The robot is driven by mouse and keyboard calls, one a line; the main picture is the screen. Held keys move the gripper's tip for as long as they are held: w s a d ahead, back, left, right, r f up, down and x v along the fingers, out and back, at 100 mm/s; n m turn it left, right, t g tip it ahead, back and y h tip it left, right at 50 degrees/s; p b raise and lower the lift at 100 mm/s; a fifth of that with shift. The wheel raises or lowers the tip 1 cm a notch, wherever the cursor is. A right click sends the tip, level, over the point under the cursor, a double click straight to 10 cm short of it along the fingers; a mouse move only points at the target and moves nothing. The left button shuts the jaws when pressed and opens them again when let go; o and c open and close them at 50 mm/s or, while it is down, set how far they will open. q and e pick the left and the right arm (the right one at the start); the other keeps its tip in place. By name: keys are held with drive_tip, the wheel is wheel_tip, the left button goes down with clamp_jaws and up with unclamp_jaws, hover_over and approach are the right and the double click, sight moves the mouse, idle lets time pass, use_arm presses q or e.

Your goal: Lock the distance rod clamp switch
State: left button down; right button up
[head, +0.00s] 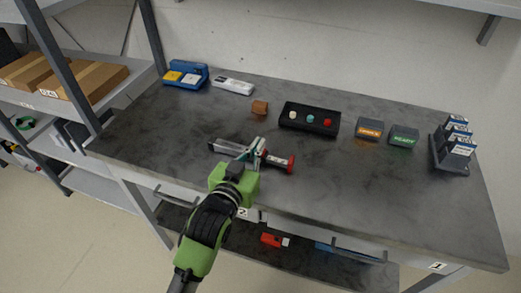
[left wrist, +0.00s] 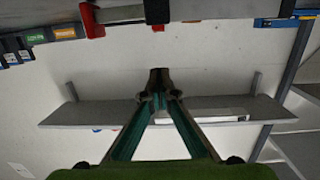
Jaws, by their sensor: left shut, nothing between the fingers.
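The distance rod clamp (head: 277,160) lies on the grey table near its front edge, with a grey bar and red end parts. In the left wrist view its red part (left wrist: 92,20) and grey bar show at the top edge. In the left wrist view the gripper's fingertips (left wrist: 159,80) are together and empty. I cannot tell whether they touch the clamp or how the switch is set. My right gripper is not in view.
Behind the clamp stand a brown block (head: 260,107) and a black box with three buttons (head: 310,128). Orange and green labelled blocks (head: 403,135) and a rack of boxes (head: 452,152) stand right. A blue device (head: 186,74) is back left. The front right tabletop is clear.

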sight(238, 151)
use_arm(q)
drive_tip(key=w+f, duration=0.1)
drive_tip(key=f, duration=0.2)
drive_tip(key=shift+w+d, duration=0.35)
drive_tip(key=shift+w, duration=0.05)
drive_tip(key=shift+f, duration=0.6)
